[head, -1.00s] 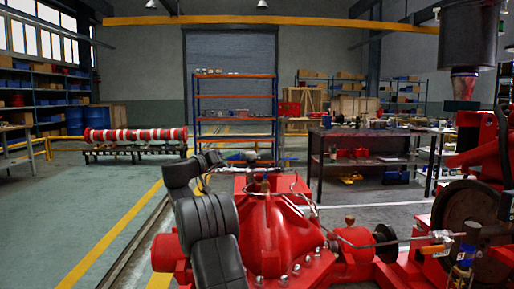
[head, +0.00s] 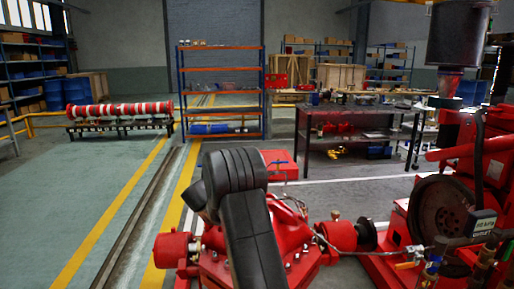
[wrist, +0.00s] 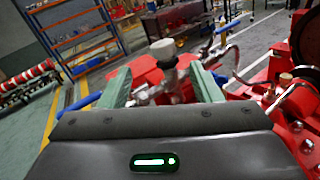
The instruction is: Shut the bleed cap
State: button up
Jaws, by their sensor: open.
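In the wrist view my gripper (wrist: 162,88) has its two green fingers spread wide, with nothing between them in contact. A pale grey round knob (wrist: 163,52) on a short dark stem stands just beyond and between the fingertips, above the red pumpset (wrist: 145,72). It may be the bleed cap, but I cannot tell for sure, nor whether it is open or shut. Metal pipe fittings (wrist: 160,90) lie below it. In the head view my black arm covers part of the red pumpset (head: 290,235), and the knob cannot be made out there.
Blue-handled valves (wrist: 228,27) and thin pipes stand right of the fingers. The flywheel (head: 440,220) and red engine are at the right. A dark workbench (head: 355,112) and orange shelving (head: 220,88) stand behind. The floor at the left is open.

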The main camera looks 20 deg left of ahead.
jog(key=w+n+p, duration=0.1)
jog(key=w, duration=0.3)
jog(key=w+d+p, duration=0.1)
jog(key=w, duration=0.3)
jog(key=w+n+p, duration=0.1)
jog(key=w, duration=0.4)
jog(key=shift+w+d+f+n, duration=0.1)
jog(key=shift+d+f+n, duration=0.15)
jog(key=shift+n, duration=0.05)
jog(key=c, duration=1)
jog(key=shift+r+m+g+h+p, duration=0.25)
jog(key=shift+m+g+h+p, duration=0.15)
jog(key=shift+m+h+p, duration=0.55)
jog(key=shift+d+f+m+g+h+p, duration=0.1)
jog(key=shift+d+m+g+h+p, duration=0.2)
jog(key=shift+h, duration=0.45)
jog(key=shift+f+m+g+h+p, duration=0.1)
jog(key=shift+m+h+p, duration=0.3)
jog(key=shift+h, duration=0.3)
